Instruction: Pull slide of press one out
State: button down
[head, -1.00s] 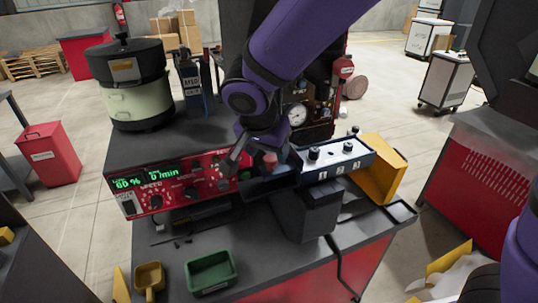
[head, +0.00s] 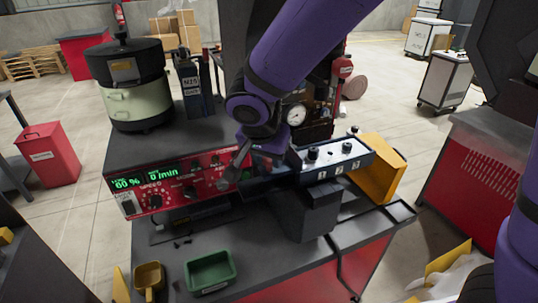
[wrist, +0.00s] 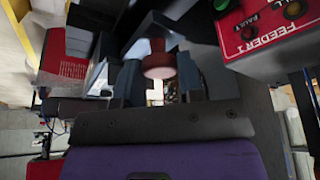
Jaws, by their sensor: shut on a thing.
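My gripper (wrist: 158,78) is shut on a red round knob (wrist: 158,64), with one dark finger on each side of it in the wrist view. The knob appears to be the handle of the slide of press one, but the slide's body is hard to make out behind it. In the head view my gripper (head: 250,158) is low over the bench, between the red feeder panel and the button box. My wrist covers most of the knob and the press there.
The red feeder panel (head: 172,184) with a green display is just left of my gripper. A pressure gauge (head: 296,115) is behind.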

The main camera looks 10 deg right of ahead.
jog(key=s+a, duration=0.4)
jog(key=a, duration=1)
jog(key=s+a, duration=0.4)
jog(key=a, duration=1)
jog(key=shift+s+a+r, duration=0.1)
jog(key=shift+a, duration=0.05)
jog(key=c, duration=0.8)
grip_release()
jog(key=shift+a, duration=0.15)
jog(key=shift+o, duration=0.2)
jog(key=v, duration=1)
jog(key=shift+s+r, duration=0.2)
jog(key=shift+r, duration=0.1)
jog(key=shift+s, duration=0.1)
